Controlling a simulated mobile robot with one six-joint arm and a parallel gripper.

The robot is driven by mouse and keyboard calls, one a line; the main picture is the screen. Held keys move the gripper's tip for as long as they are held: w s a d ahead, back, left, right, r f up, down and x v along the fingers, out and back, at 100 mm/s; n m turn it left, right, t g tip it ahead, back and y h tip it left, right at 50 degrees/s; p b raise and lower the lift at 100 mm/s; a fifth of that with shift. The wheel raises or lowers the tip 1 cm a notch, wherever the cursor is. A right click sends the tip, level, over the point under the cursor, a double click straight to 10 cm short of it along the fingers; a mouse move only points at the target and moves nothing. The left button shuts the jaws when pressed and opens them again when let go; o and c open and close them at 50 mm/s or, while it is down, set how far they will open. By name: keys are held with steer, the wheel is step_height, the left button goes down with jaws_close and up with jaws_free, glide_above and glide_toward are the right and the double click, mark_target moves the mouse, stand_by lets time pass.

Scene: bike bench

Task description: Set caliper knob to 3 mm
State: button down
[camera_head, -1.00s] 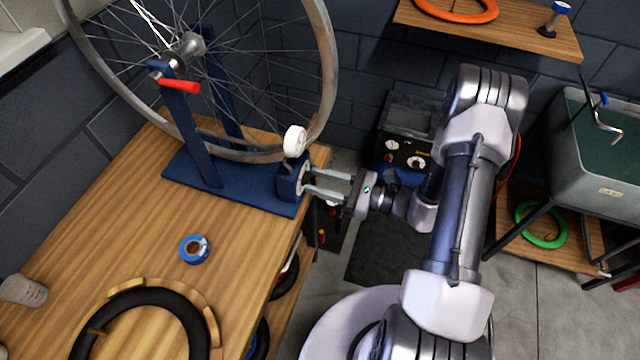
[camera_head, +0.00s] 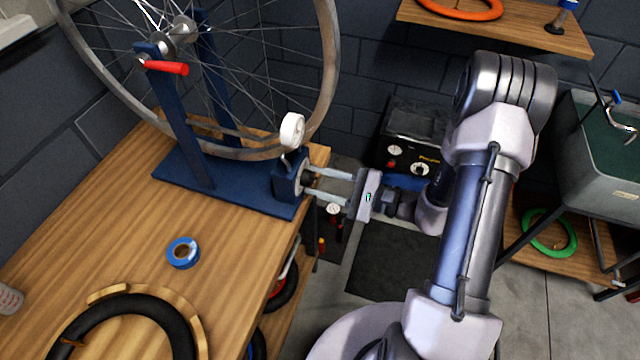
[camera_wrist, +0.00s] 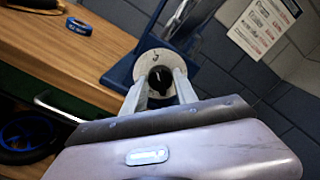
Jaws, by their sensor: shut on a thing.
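The caliper knob (camera_wrist: 160,78) is a small black knob on a pale round dial plate (camera_wrist: 150,62), seen face-on in the wrist view. It sits on the side of the blue caliper block (camera_head: 288,176) at the right end of the truing stand's base. My gripper (camera_head: 308,186) reaches in from the right and its two fingers are shut on the knob, one on each side; it also shows in the wrist view (camera_wrist: 162,84). The dial marks are too small to read. A white round gauge (camera_head: 292,130) stands above the block.
The blue wheel stand (camera_head: 185,130) holds a spoked wheel (camera_head: 328,60) just above the block. A red lever (camera_head: 166,68) juts from the stand. Blue tape (camera_head: 183,253) and a black tyre (camera_head: 75,318) lie on the wooden bench (camera_head: 120,220).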

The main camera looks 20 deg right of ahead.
steer(key=shift+n, duration=0.3)
steer(key=c, duration=1)
jaws_free()
steer(key=shift+o, duration=0.2)
steer(key=p+v, duration=0.3)
steer(key=v, duration=1.4)
steer(key=shift+s+d, duration=0.15)
